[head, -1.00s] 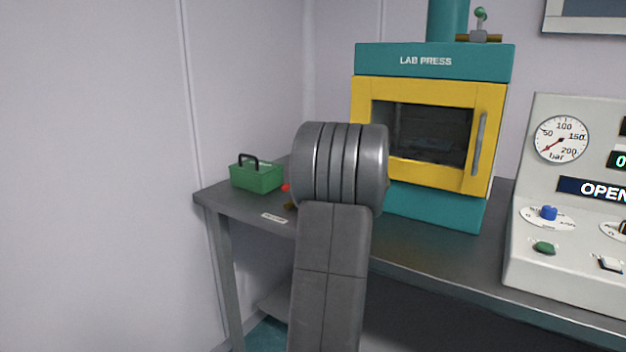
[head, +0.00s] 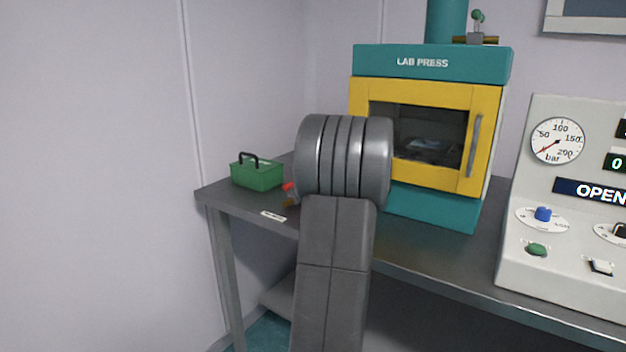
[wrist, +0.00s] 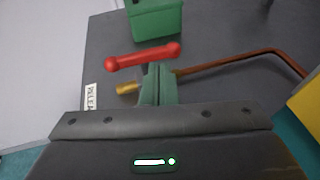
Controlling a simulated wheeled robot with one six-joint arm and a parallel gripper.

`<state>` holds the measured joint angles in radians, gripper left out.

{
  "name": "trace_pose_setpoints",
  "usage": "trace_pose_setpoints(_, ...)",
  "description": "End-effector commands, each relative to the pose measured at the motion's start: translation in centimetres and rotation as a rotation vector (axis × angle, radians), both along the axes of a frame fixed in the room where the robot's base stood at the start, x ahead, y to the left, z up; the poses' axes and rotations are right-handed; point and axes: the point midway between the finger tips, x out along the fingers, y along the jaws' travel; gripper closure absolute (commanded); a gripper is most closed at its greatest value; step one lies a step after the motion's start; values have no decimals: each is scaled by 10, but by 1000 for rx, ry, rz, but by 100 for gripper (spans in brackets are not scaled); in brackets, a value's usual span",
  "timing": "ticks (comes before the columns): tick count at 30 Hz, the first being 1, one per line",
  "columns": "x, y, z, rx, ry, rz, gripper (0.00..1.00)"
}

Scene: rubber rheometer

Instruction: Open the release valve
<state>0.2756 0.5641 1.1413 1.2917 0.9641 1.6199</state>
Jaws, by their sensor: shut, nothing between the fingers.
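The release valve's red lever (wrist: 143,55) lies crosswise in the wrist view, a bar with rounded ends, tilted slightly up to the right. A brass part (wrist: 127,88) shows below it, and a copper pipe (wrist: 235,60) runs off to the right. My gripper (wrist: 158,70) has its green fingers together, with nothing between them. Their tips overlap the lower edge of the lever in the picture; I cannot tell whether they touch it. In the head view a bit of the red lever (head: 289,187) shows left of my arm, which hides the gripper and most of the valve.
A green toolbox (head: 257,174) stands behind the valve on the grey bench (head: 440,264). A label (head: 273,216) lies at the bench's front edge. The yellow-doored lab press (head: 425,180) stands to the right, then a control console (head: 560,250) whose display reads OPEN.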

Motion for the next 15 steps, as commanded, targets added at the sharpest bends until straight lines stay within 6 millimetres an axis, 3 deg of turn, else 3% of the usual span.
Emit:
trace_pose_setpoints(9, -38, -50, 21, 0, -1, -9, 100)
trace_pose_setpoints(15, -56, -72, 28, -1, -1, -7, 100)
